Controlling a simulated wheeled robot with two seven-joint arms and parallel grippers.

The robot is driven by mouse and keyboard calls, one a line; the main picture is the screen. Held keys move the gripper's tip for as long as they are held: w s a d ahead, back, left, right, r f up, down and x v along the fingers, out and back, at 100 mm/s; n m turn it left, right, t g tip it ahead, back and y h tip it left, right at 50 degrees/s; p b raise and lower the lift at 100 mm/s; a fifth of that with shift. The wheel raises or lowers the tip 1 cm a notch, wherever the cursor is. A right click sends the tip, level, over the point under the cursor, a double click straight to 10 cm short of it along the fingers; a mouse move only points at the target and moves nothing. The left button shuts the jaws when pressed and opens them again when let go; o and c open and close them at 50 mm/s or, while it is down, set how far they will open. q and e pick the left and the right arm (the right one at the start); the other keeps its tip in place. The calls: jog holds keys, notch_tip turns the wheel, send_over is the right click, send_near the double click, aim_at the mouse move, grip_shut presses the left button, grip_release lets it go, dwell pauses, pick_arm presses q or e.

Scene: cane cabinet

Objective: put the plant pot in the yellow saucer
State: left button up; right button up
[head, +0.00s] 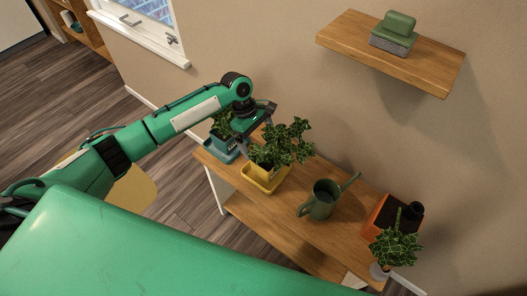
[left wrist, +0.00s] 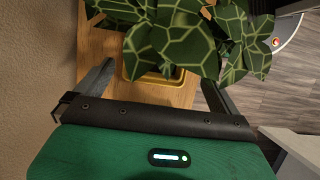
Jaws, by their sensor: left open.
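A leafy plant (head: 289,144) stands over the yellow saucer (head: 264,185) on the wooden bench. Its pot, which looks yellow, is mostly hidden by leaves and appears to be within the saucer; I cannot tell how it is seated. My left gripper (head: 256,124) is open, just behind and above this plant in the head view. In the left wrist view, variegated leaves (left wrist: 175,40) fill the space beyond the open fingers, with a yellow rim (left wrist: 153,80) below them. Nothing is visibly held. My right gripper is not in view.
A teal pot (head: 221,145) with another plant stands close on the left. A green watering can (head: 322,200), an orange planter (head: 384,214) and a small potted plant (head: 395,247) are to the right. A wall shelf (head: 430,66) is above the bench (head: 290,206).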

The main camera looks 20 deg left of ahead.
pick_arm(q)
jog(key=shift+v, duration=2.2)
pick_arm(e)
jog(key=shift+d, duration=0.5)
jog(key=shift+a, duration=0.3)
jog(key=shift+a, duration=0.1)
